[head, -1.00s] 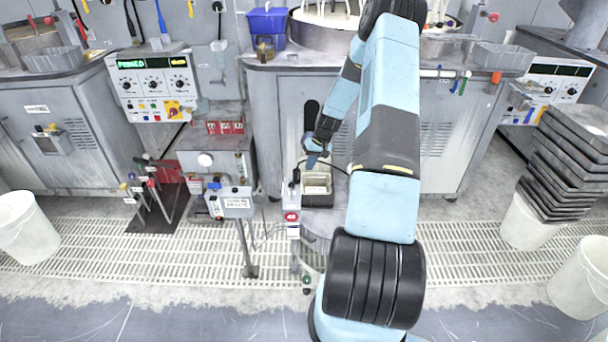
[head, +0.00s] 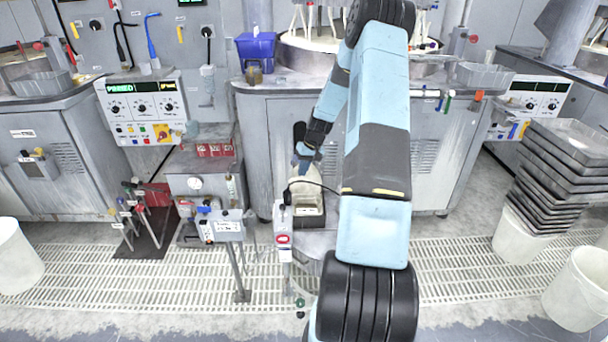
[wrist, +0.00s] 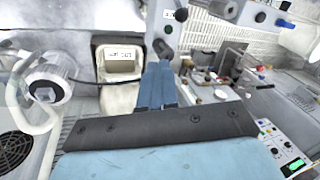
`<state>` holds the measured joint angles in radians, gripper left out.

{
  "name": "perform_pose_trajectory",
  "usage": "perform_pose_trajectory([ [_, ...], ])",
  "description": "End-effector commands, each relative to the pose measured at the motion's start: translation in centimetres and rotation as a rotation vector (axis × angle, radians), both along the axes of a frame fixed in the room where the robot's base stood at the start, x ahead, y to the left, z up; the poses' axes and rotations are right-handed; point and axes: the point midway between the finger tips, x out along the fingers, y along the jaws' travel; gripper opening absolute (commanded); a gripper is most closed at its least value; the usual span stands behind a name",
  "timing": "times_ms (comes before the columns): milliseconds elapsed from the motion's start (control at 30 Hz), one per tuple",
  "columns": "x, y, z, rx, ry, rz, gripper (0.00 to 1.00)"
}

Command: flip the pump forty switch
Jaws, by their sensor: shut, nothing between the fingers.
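A slim upright white box with a red-and-white label (head: 284,239) stands left of my arm in the head view. Its lettering is too small to read for certain. A grey control box on a post (head: 228,229), with small coloured parts and a white label, stands left of it. I cannot tell which part is the pump forty switch. My gripper (head: 303,163) is above a small tray with a pale label (head: 309,207), apart from both boxes. In the wrist view its blue fingers (wrist: 158,84) are together and empty, with the labelled tray (wrist: 120,58) beyond them to the left.
A control panel (head: 141,107) with dials is on the left machine. A blue bin (head: 256,47) sits on the central bench. Stacked grey trays (head: 560,160) stand at right, near a white bucket (head: 575,290). A dark cable runs near the slim box. Grating covers the floor.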

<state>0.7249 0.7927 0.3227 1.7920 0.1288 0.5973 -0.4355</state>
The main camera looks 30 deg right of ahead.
Motion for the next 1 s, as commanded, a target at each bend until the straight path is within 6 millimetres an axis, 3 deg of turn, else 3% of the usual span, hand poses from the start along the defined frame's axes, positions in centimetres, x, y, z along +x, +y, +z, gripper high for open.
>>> perform_pose_trajectory([
  [167,-0.5,2.7,6.0,-0.060,-0.010,0.036,0.00],
  [467,-3.3,7.9,16.2,-0.162,-0.035,0.080,0.00],
  [700,-7.0,12.1,23.2,-0.231,-0.068,0.100,0.00],
  [1000,-13.1,17.0,30.5,-0.299,-0.128,0.110,0.00],
])
